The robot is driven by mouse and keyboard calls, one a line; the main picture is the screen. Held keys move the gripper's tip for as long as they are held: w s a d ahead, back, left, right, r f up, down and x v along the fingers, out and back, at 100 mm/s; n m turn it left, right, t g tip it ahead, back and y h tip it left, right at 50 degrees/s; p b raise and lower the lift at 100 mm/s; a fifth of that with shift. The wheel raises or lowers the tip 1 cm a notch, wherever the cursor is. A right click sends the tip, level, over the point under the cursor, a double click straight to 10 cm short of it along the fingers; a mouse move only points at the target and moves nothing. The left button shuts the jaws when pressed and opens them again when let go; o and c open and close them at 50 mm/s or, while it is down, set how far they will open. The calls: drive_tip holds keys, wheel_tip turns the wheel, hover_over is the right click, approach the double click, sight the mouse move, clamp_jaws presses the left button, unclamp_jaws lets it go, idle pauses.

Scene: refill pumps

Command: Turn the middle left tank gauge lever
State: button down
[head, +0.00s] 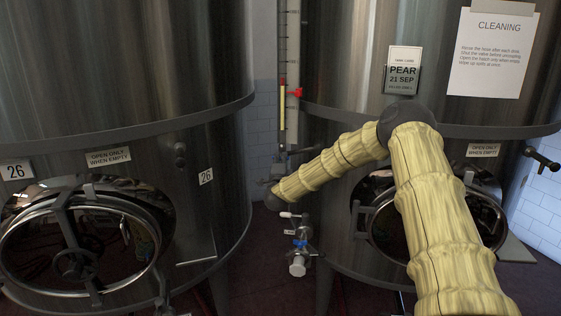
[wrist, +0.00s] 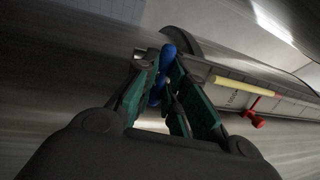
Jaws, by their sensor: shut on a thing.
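The tank gauge (head: 290,60) is a tall, narrow scale with a yellow column and a red marker, standing between two steel tanks. In the wrist view the gauge (wrist: 282,107) runs off to the right, with its yellow column and red marker. My gripper (wrist: 163,66) has its green-sided fingers closed around a blue lever (wrist: 168,56). Parts of the lever show between and beyond the fingers; the rest is hidden. In the head view my forearm reaches to the foot of the gauge, and I cannot make out the fingers or the held lever there.
A lower valve with a blue handle (head: 300,243) hangs below my arm's end. The left tank (head: 120,60) and the right tank (head: 340,60) stand close on both sides. Their round hatches (head: 40,250) stick out. A PEAR card (head: 402,75) is on the right tank.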

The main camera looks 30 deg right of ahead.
drive_tip(key=shift+f+n, duration=0.15)
drive_tip(key=shift+n, duration=0.15)
drive_tip(key=shift+s+n+g+y+b, duration=0.15)
drive_tip(key=shift+n+g+y, duration=0.55)
drive_tip(key=shift+n, duration=3.7)
drive_tip(key=shift+w+n+g+y+b, duration=0.2)
drive_tip(key=shift+n+g+y, duration=0.45)
drive_tip(key=shift+n, duration=3.75)
drive_tip(key=shift+y, duration=0.25)
drive_tip(key=c, duration=1.5)
unclamp_jaws()
drive_tip(key=shift+r, duration=0.2)
drive_tip(key=shift+o, duration=0.2)
drive_tip(key=shift+r, duration=0.1)
